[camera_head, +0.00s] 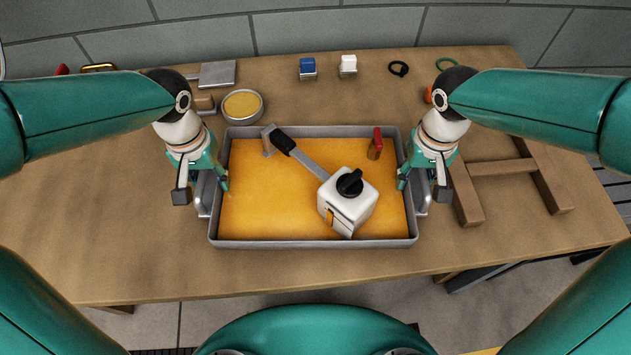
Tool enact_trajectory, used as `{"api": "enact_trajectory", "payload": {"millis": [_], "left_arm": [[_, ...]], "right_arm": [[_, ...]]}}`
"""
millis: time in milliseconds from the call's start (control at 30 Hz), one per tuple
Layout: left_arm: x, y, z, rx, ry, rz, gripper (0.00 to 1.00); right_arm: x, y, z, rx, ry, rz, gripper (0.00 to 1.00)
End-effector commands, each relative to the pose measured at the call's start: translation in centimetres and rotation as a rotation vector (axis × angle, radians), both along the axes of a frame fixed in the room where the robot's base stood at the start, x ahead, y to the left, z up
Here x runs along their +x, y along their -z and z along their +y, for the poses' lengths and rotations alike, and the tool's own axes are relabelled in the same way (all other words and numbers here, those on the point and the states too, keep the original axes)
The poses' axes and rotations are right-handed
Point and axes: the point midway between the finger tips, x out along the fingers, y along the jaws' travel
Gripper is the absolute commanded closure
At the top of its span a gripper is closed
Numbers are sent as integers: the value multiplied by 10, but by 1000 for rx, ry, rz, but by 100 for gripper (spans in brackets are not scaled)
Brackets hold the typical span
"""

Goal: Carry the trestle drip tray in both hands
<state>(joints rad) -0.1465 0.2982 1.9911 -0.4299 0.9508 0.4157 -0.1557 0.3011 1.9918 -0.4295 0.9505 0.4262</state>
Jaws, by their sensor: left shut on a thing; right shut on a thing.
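The drip tray (318,243) is a grey metal tray with a yellow-orange floor, in the middle of the table. A white box with a black knob (347,201), a bar with a black grip (300,155) and a small red-topped piece (376,143) are in it. My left gripper (206,190) is shut on the tray's left side, at the handle. My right gripper (421,190) is shut on the tray's right side, at the handle. The fingers partly hide both handles. I cannot tell whether the tray touches the table.
A wooden trestle frame (503,168) lies right of the tray. A round yellow-filled dish (242,106) is behind its left corner. A blue-topped block (307,67), a white-topped block (348,65) and a black ring (399,68) stand at the back. The table's front left (110,235) is clear.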

Motion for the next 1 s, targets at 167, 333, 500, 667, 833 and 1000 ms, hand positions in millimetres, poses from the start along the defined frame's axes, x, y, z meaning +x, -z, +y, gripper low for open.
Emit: {"api": "enact_trajectory", "payload": {"millis": [167,333,500,667,833,1000], "left_arm": [[0,-11,0,0,0,-2,100],[0,-26,0,0,-1,-2,100],[0,-45,0,0,-1,-2,100],[0,-64,0,0,-1,-2,100],[0,-84,0,0,-1,-2,100],[0,-100,0,0,-1,-2,100]], "right_arm": [[1,-11,0,0,0,-2,100],[1,-26,0,0,0,-2,100],[1,-45,0,0,-1,-2,100],[1,-64,0,0,-1,-2,100],[1,-84,0,0,-1,-2,100],[1,-100,1,0,-1,-2,100]]}}
